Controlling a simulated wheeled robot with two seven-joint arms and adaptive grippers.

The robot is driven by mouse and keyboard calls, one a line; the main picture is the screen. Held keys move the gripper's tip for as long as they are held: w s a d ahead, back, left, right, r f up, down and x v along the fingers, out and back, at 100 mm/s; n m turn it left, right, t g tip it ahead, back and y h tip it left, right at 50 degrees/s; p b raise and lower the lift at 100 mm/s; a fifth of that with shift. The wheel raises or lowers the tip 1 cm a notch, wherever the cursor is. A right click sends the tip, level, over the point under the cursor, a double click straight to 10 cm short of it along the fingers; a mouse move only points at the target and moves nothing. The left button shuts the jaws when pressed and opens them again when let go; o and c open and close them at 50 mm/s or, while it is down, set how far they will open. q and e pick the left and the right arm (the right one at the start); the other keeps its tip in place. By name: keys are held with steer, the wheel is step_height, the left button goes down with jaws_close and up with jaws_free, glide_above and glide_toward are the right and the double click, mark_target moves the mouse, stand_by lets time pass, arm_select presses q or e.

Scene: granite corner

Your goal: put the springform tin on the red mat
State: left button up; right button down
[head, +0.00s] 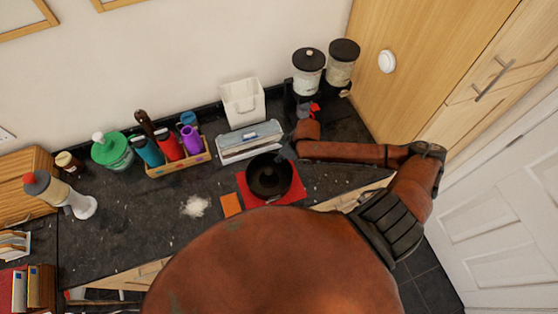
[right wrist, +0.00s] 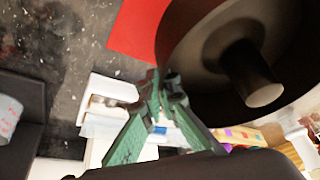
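The springform tin (head: 269,178) is dark and round, with a tube in its middle. In the head view it overlaps the back part of the red mat (head: 292,197); whether it rests on the mat or hangs just above it I cannot tell. My right gripper (head: 289,151) is at the tin's back right rim. In the right wrist view its green fingers (right wrist: 165,88) come together at the rim of the tin (right wrist: 205,75), closed on its wall. The red mat (right wrist: 136,28) shows beside the tin there. My left gripper is not in view.
An orange square (head: 231,205) and a white powder patch (head: 195,206) lie left of the mat. Behind stand a clear-and-white box (head: 250,141), a white holder (head: 243,103), a bottle caddy (head: 180,162) and two canisters (head: 308,73). The dark counter is free at front left.

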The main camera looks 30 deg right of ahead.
steer(key=shift+f+p, duration=0.35)
steer(key=shift+f, duration=1.1)
steer(key=shift+f, duration=0.1)
steer(key=c, duration=2.2)
jaws_free()
steer(key=shift+o, duration=0.2)
steer(key=v, duration=1.2)
steer(key=shift+b, duration=0.3)
steer(key=shift+s, duration=0.1)
